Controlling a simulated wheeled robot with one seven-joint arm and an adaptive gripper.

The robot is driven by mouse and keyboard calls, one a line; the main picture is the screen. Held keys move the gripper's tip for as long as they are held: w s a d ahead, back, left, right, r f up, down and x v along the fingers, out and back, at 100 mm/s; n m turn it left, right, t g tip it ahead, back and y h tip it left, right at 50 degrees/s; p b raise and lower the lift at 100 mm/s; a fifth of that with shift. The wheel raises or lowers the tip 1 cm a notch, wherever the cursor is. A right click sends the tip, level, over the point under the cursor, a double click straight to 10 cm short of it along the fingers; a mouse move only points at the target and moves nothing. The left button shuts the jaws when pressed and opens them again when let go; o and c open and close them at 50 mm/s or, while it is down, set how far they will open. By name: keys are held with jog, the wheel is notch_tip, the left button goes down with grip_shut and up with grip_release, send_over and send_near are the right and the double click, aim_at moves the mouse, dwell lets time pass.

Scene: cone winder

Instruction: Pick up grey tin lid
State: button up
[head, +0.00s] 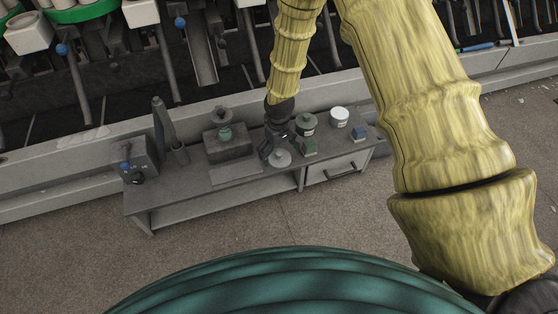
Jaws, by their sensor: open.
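A round light grey disc with a small knob, which looks like the grey tin lid (280,159), lies on the grey workbench (205,181) near its front edge. My gripper (277,148) points down just behind and above it, with its fingers apart and nothing seen between them. Whether a finger touches the lid is too small to tell. A dark tin with a greyish top (307,125) stands to the right of my gripper, and a white tin (340,117) stands further right.
A grey block (228,148) with a green object (225,133) is at the left, near a control box (138,165). The winder's ledge runs behind.

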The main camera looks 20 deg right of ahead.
jog(key=shift+f, duration=0.7)
jog(key=shift+r, duration=0.1)
jog(key=c, duration=1.2)
jog(key=shift+c, duration=0.7)
jog(key=shift+s, duration=0.15)
